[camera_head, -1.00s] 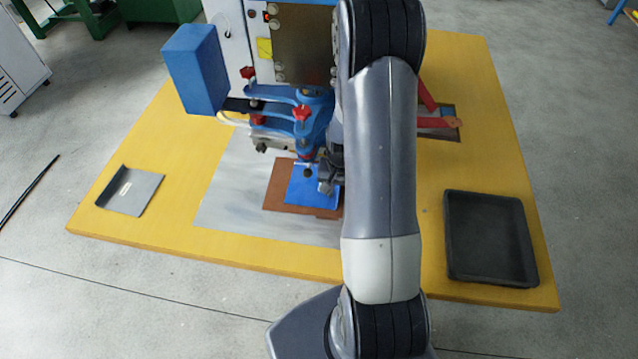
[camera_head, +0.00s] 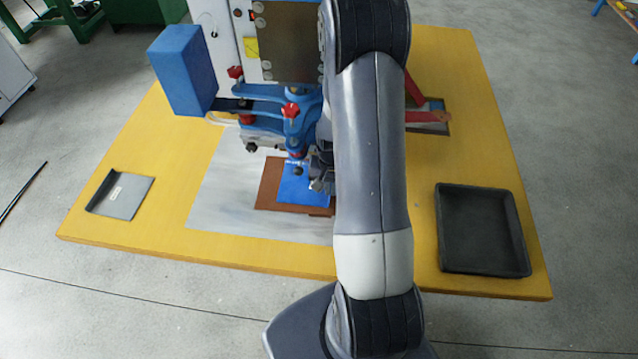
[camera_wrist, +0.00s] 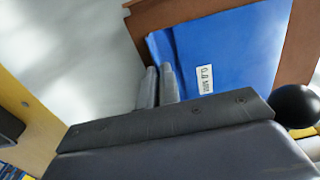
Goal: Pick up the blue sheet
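The blue sheet (camera_head: 302,186) lies on a brown plate (camera_head: 268,187) under the blue-armed machine (camera_head: 292,122). It has a raised lip along one edge and a small white label, seen in the wrist view (camera_wrist: 232,55). My gripper (camera_head: 320,178) is at the sheet's right edge in the head view, partly hidden by my arm. In the wrist view its two fingers (camera_wrist: 157,86) are close together with the lip running between them, so it looks shut on the lip. The sheet appears still flat on the plate.
A black tray (camera_head: 437,262) stands at the right of the yellow table (camera_head: 150,160). A grey sheet with a bent edge (camera_head: 122,198) lies at the left. The machine's arms and red knobs (camera_head: 291,110) are close above my gripper. A black ball (camera_wrist: 296,105) is near it.

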